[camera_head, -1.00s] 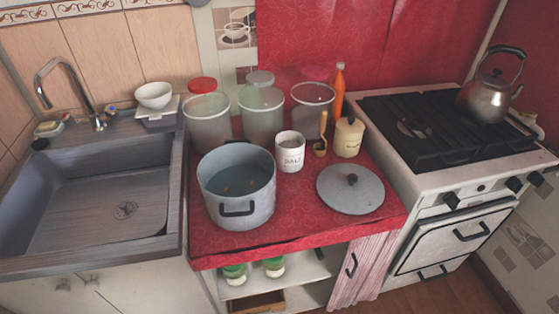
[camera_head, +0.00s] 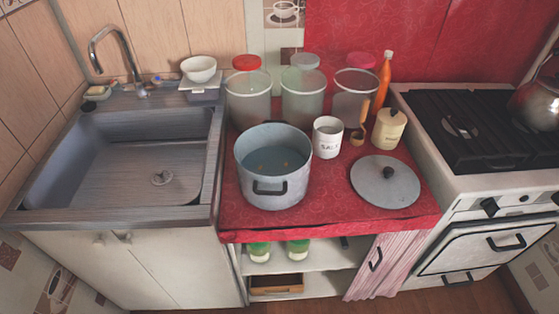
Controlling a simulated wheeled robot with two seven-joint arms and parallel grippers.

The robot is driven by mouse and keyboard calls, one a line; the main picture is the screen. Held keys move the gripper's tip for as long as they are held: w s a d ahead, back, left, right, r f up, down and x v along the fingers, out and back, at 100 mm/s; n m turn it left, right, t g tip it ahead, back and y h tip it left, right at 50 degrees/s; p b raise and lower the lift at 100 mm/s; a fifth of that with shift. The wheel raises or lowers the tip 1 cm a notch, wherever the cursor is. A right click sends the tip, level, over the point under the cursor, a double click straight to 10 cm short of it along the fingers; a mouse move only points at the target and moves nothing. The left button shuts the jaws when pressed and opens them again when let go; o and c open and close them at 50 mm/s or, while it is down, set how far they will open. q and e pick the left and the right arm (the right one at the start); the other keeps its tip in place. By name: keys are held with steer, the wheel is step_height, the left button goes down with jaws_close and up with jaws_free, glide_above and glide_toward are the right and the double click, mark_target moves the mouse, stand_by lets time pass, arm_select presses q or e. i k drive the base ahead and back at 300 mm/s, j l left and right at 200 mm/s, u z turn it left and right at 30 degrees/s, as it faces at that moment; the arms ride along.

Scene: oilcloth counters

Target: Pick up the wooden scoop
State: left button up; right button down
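The wooden scoop (camera_head: 359,134) stands upright on the red oilcloth counter (camera_head: 322,196). Its handle points up and its small bowl rests low, between the white salt canister (camera_head: 327,139) and the cream canister (camera_head: 388,130). It is close to both; I cannot tell whether it touches either. Neither of my grippers shows in the head view.
A large grey pot (camera_head: 272,192) stands front left of the scoop, and a grey lid (camera_head: 385,182) lies to its front right. Several clear jars (camera_head: 302,98) and an orange bottle (camera_head: 383,82) stand behind. A sink (camera_head: 140,165) is left, a stove (camera_head: 485,135) right.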

mark_target(362, 122)
steer(key=i+l+u, duration=0.1)
steer(key=l+u, duration=0.15)
steer(key=l, duration=0.35)
steer(key=i+l+u, duration=0.1)
steer(key=l+u, duration=0.15)
steer(key=l, duration=0.4)
